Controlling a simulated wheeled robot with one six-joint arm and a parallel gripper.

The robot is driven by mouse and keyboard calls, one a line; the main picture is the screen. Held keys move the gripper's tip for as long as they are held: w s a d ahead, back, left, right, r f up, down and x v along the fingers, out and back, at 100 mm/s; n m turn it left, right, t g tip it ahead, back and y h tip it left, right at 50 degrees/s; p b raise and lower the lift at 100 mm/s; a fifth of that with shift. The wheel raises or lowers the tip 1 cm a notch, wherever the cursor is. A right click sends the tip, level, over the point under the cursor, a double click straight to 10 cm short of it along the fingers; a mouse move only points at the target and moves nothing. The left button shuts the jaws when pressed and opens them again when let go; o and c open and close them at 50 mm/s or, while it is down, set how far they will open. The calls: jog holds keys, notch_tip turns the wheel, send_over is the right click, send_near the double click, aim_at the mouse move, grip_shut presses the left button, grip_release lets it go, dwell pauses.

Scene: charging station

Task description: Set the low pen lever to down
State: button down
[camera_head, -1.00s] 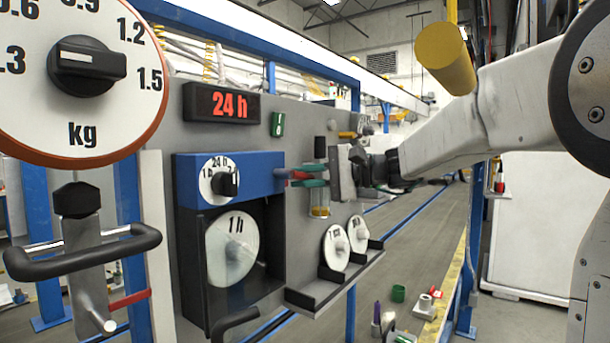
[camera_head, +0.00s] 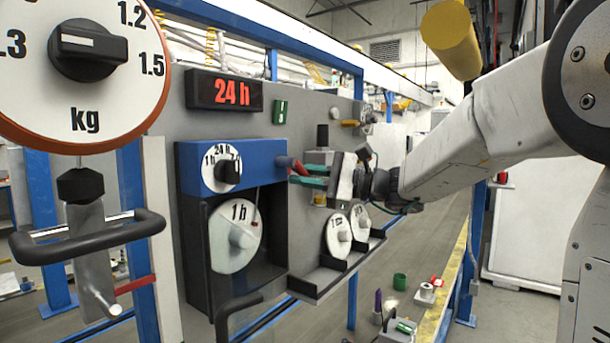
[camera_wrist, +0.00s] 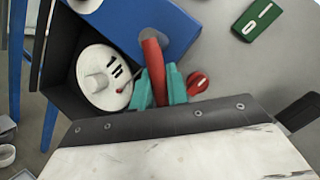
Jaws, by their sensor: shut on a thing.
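The low pen lever (camera_head: 284,162) is a red handle at the right side of the recorder's blue header. It also shows in the wrist view (camera_wrist: 155,65), reaching from the header to between my teal fingertips. My gripper (camera_head: 303,177) is shut on its outer end; that end is partly hidden by the fingers. The fingers also flank it in the wrist view (camera_wrist: 159,89). The recorder (camera_head: 187,225) is a dark open box under the blue header. Its white "1 h" disc (camera_head: 236,214) is inside. A thin pen arm with a red tip (camera_head: 254,224) hangs over the disc's right part.
A dial marked in kg (camera_head: 120,118) and a black handle (camera_head: 85,246) are close at left. A shelf (camera_head: 318,284) with two spare discs stands right of the recorder, below my gripper. A red knob (camera_wrist: 198,83) is close to the fingers. Open aisle is at right.

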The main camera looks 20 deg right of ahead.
dwell(0.3)
jog(key=c, duration=1.4)
grip_release()
jog(key=shift+o, duration=0.2)
jog(key=r+v, duration=0.1)
jog(key=v, duration=0.6)
jog(key=shift+s+d+f, duration=0.2)
jog(key=shift+d+f, duration=0.15)
jog(key=shift+f, duration=0.2)
